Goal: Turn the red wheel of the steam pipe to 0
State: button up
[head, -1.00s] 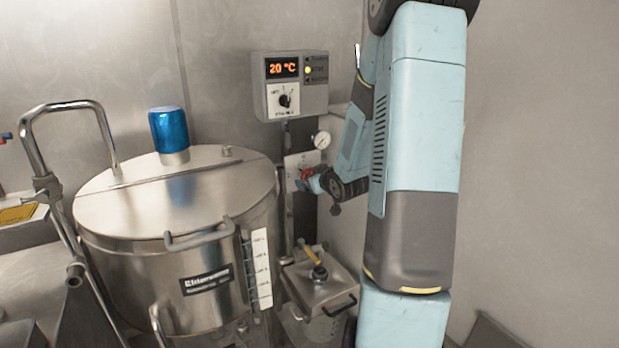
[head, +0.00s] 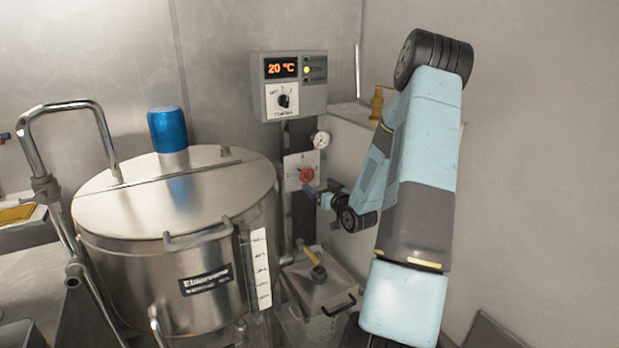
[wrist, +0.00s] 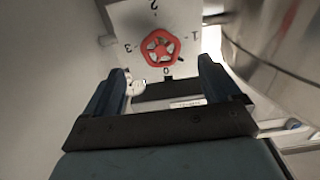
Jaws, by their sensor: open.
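The red wheel (head: 306,175) sits on a pale dial plate (head: 291,161) on the wall, below the control box. In the wrist view the red wheel (wrist: 160,48) shows several spokes, and the plate (wrist: 185,18) carries the marks 0, 1, 2 and 3 around it. The 0 is at the wheel's lower edge in that view. My gripper (head: 312,190) is just below and right of the wheel in the head view. In the wrist view my gripper (wrist: 168,85) is open, its fingers apart and empty, with the wheel beyond the fingertips.
A control box (head: 290,85) reading 20 °C hangs above. A round gauge (head: 320,139) is above and right of the wheel. A large steel vessel (head: 175,200) stands at left, and a smaller lidded container (head: 330,285) with a yellow-handled part stands below.

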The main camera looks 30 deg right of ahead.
aim_at(309, 177)
jog(key=w, duration=0.9)
jog(key=shift+w+a, duration=0.2)
jog(key=c, duration=0.9)
jog(key=shift+d, duration=0.3)
jog(key=shift+c, duration=0.3)
jog(key=shift+a, duration=0.15)
jog(key=shift+m, duration=0.3)
